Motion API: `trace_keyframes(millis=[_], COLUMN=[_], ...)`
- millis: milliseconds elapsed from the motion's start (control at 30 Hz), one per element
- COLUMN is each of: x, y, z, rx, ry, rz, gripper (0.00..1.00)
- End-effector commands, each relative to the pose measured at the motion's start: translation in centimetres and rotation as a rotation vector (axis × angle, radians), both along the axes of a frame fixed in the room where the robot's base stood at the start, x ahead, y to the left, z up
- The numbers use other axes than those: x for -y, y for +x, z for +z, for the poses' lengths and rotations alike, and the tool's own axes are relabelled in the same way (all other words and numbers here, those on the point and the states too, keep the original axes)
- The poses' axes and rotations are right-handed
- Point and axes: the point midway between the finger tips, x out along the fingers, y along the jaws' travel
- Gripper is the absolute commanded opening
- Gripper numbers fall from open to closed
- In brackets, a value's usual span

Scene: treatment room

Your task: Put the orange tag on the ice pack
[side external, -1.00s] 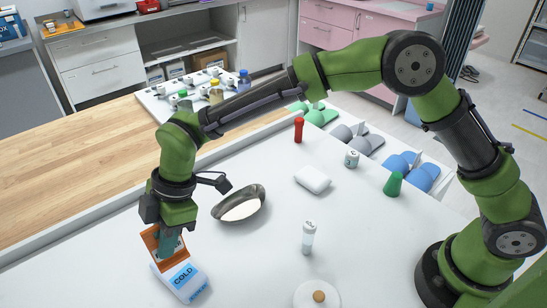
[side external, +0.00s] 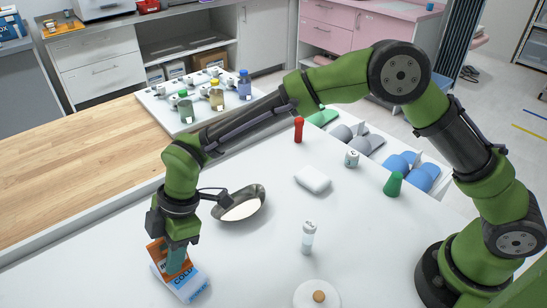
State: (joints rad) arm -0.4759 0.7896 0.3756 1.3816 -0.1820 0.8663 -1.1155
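The ice pack (side external: 188,292), white and blue with "COLD" lettering, lies on the white table at the lower left. My gripper (side external: 176,262) is right above it, pointing down. The orange tag (side external: 156,252) is at the fingers, with orange showing on both sides of them. The gripper looks shut on the tag. The tag overlaps the upper part of the pack in this view and covers some of its lettering. Whether the tag touches the pack cannot be told.
A metal kidney dish (side external: 240,207) with white contents stands just behind my gripper. A white-capped vial (side external: 308,238), a white soap-like block (side external: 313,179) and a round white dish with a knob (side external: 318,296) are to the right. The table's left part is clear.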

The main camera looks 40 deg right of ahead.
Motion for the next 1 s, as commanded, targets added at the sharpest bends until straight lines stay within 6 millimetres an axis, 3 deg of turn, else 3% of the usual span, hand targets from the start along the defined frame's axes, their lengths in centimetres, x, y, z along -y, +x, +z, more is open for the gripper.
trace_keyframes(millis=[267,700,1000], x=[0.2,3.5,5.3], y=[0.1,0.1,0.0], z=[0.8,8.9,11.8], rx=[0.003,0.004,0.005], ry=[0.001,0.002,-0.004], rz=[-0.001,-0.003,-0.027], gripper=[0.38,0.38,0.38])
